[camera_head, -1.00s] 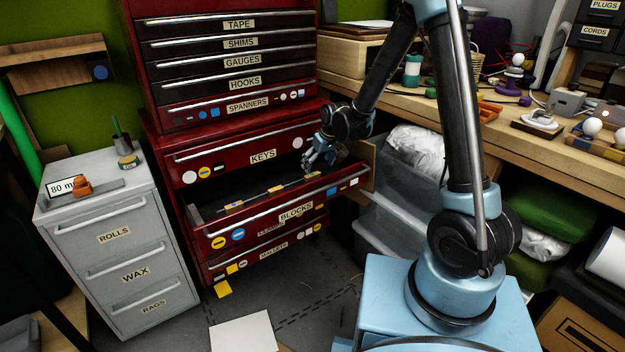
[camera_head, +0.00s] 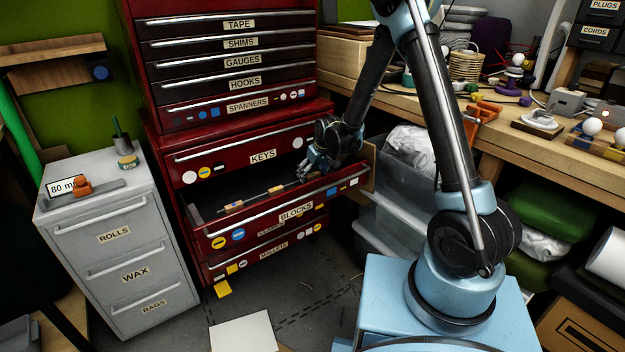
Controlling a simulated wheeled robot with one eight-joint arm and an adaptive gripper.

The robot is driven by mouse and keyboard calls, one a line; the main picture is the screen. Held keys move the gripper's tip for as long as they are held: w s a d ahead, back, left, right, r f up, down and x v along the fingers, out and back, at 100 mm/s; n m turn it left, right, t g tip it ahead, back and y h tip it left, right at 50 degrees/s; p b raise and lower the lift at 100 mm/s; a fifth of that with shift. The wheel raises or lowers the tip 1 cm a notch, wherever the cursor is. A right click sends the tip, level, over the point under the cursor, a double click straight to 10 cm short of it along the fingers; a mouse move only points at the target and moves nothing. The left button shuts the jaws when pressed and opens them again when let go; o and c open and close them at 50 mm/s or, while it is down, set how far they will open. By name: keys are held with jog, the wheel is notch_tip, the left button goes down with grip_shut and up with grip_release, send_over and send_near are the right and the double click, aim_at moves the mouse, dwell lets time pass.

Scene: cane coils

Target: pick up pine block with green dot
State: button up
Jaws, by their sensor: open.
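The drawer labelled BLOCKS (camera_head: 265,222) stands pulled out of the red tool chest. Inside it, a few small light wooden blocks lie near the front, one of them a pale block (camera_head: 234,207) at the left and another pale block (camera_head: 276,189) towards the middle. They are too small for me to make out a green dot on any. My gripper (camera_head: 304,175) is over the right part of the open drawer, fingers pointing down and left. It is open, and I see nothing held. The wrist and the drawer front hide the drawer's right inner end.
The KEYS drawer (camera_head: 262,156) is shut just above the open drawer. A grey cabinet (camera_head: 110,235) stands to the left, a wooden workbench (camera_head: 440,105) to the right, with clear bins (camera_head: 395,210) below it. A white sheet (camera_head: 243,333) lies on the floor.

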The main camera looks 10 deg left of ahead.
jog(key=c, duration=0.9)
